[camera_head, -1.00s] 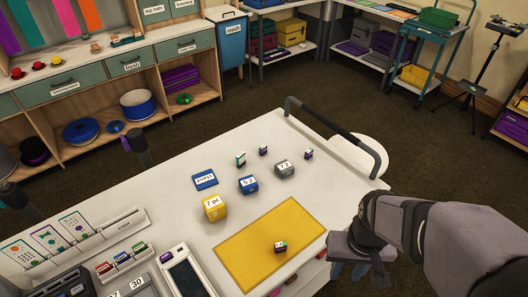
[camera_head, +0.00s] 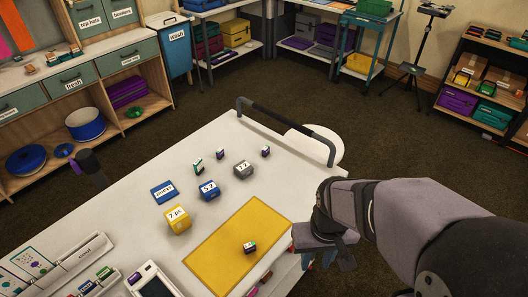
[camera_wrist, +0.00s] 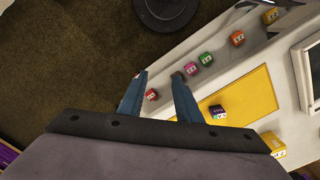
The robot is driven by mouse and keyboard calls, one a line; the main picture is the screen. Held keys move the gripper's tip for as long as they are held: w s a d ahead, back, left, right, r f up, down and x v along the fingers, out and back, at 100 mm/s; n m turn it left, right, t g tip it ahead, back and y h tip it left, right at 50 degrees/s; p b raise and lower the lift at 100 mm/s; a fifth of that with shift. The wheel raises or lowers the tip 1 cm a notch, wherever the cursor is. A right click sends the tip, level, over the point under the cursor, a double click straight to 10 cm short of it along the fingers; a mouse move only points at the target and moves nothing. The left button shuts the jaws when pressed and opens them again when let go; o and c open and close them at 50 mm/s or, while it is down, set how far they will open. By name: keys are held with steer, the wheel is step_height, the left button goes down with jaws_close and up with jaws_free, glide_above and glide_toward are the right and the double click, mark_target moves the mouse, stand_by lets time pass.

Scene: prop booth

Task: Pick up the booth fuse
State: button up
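Which thing is the booth fuse I cannot tell for sure. A small dark block with a coloured, marked face (camera_head: 249,247) sits on the yellow mat (camera_head: 222,262) on the white table; it also shows in the wrist view (camera_wrist: 217,111). Small dark blocks, one with a green face (camera_head: 197,165), another (camera_head: 220,153) and a purple one (camera_head: 265,152), stand further back. My gripper (camera_head: 328,263) is off the table's right edge, apart from the mat. In the wrist view its fingers (camera_wrist: 160,77) are spread, with a red block (camera_wrist: 151,94) showing between them beyond.
A blue card (camera_head: 163,192), yellow box (camera_head: 177,220), blue box (camera_head: 209,190) and grey box (camera_head: 243,170) stand on the table. A dark rail (camera_head: 285,127) lines its far edge. A tablet-like device (camera_head: 150,281) lies at front left. A white round seat (camera_head: 315,143) is beyond.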

steer(key=shift+o, duration=0.5)
steer(key=w+a+t+y+b, duration=0.1)
steer(key=w+a+t+b, duration=0.3)
steer(key=w, duration=0.6)
steer(key=w+a+t+y, duration=0.15)
steer(key=w+a, duration=0.35)
steer(key=w, duration=0.5)
steer(key=m+t+h+b, duration=0.5)
steer(key=t+h+b, duration=0.1)
steer(key=t, duration=0.2)
glide_above(264, 151)
steer(key=s+a, duration=0.3)
steer(key=a, duration=0.2)
steer(key=f+h, duration=0.1)
steer(key=s+f+m+g+h+b, duration=0.1)
steer(key=h, duration=0.1)
steer(key=s+f+m+g+h, duration=0.1)
steer(key=shift+s+d+f+g+h, duration=0.1)
steer(key=shift+d+f+g+h, duration=0.15)
steer(key=shift+d+f, duration=0.15)
steer(key=shift+s+d+f+m, duration=0.1)
steer(key=shift+s+f+m, duration=0.1)
steer(key=shift+s+m, duration=0.1)
steer(key=shift+p+x, duration=0.45)
steer(key=shift+x, duration=3.25)
steer(key=shift+w, duration=0.1)
jaws_close()
